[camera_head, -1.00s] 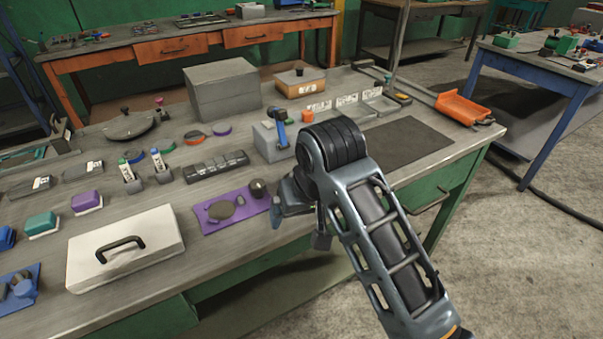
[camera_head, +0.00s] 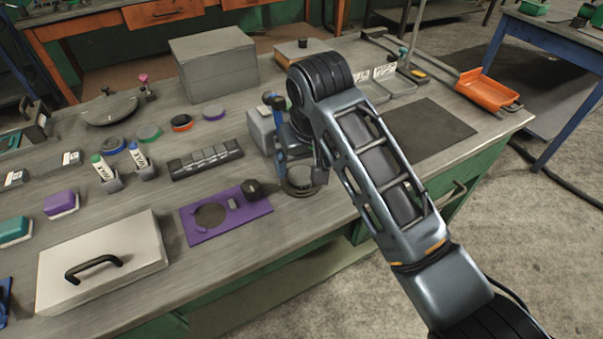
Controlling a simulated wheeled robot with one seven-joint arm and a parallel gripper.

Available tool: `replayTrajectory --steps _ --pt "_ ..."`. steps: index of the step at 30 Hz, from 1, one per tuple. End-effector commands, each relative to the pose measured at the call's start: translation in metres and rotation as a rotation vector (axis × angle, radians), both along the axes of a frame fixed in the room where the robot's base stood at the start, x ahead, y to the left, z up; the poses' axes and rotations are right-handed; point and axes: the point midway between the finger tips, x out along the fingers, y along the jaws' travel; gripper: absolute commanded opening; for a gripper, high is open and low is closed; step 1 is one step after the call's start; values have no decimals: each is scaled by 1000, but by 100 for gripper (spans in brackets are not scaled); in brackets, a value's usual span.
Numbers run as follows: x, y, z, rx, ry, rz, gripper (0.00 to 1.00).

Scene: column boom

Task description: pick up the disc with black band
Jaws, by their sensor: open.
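A round disc with a dark rim (camera_head: 300,188) lies on the workbench near its front edge, right of the purple board. It looks like the disc with black band, though my gripper partly covers it. My gripper (camera_head: 303,170) is open just above it, pointing down. I cannot tell how far apart they are or whether they touch. Other discs lie in a row farther back: blue (camera_head: 112,146), green (camera_head: 149,133), orange with a dark top (camera_head: 181,123), and purple (camera_head: 213,112).
A purple board (camera_head: 190,232) with dark pieces lies left of my gripper. A black segmented rack (camera_head: 205,162) and a white lidded box (camera_head: 135,250) are farther left. A dark mat (camera_head: 430,130) lies bare at right.

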Motion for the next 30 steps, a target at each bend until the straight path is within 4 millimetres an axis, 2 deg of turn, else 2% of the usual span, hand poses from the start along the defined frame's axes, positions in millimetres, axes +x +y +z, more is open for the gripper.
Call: replayTrajectory --steps 7,16,30 --pt "6 5 -32 -1 2 -1 92" --pt "8 6 -37 1 -1 -1 92" --pt "8 6 -37 1 -1 -1 48"
